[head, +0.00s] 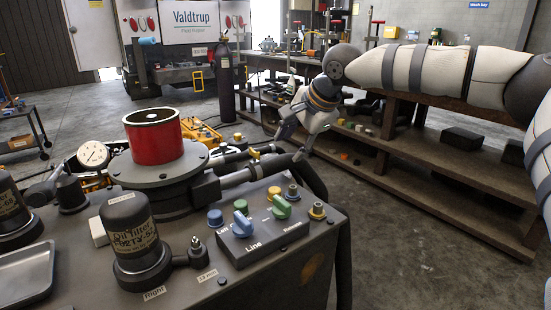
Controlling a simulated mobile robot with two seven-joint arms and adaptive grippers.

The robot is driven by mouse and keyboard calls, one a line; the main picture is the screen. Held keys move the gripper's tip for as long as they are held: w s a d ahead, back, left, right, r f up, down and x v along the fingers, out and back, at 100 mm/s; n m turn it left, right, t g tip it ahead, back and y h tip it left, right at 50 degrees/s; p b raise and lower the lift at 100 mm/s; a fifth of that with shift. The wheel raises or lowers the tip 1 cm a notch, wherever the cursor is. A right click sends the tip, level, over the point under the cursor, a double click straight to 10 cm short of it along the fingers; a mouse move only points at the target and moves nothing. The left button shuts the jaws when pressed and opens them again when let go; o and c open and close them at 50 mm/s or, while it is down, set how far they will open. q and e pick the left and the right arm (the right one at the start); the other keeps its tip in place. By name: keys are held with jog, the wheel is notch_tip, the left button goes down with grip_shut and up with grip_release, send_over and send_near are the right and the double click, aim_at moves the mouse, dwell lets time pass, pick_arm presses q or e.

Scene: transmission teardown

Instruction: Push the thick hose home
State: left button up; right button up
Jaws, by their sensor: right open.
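My right gripper (292,146) reaches down from the upper right, at the end of a white arm with grey bands. It is open, with its fingers close above the thick hose. The thick black hose (316,182) lies at the right end of the dark pipe (240,177) on the bench and bends down over the bench's right edge. From this view I cannot tell whether the fingers touch the hose, or how far its end sits on the pipe. My left gripper is not in view.
A red cylinder (155,141) stands on a round flange left of the pipe. A control box (262,243) with blue and green knobs sits in front. An oil filter (138,240) and a gauge (93,155) are further left. Wooden shelving (440,180) stands behind my right arm.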

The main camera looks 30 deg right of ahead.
aim_at(282, 159)
jog(key=b+x, duration=0.1)
jog(key=x, duration=0.6)
jog(key=shift+s+f, duration=0.1)
jog(key=shift+w+f, duration=0.35)
jog(key=shift+r, duration=0.1)
jog(key=shift+c, duration=0.3)
grip_shut()
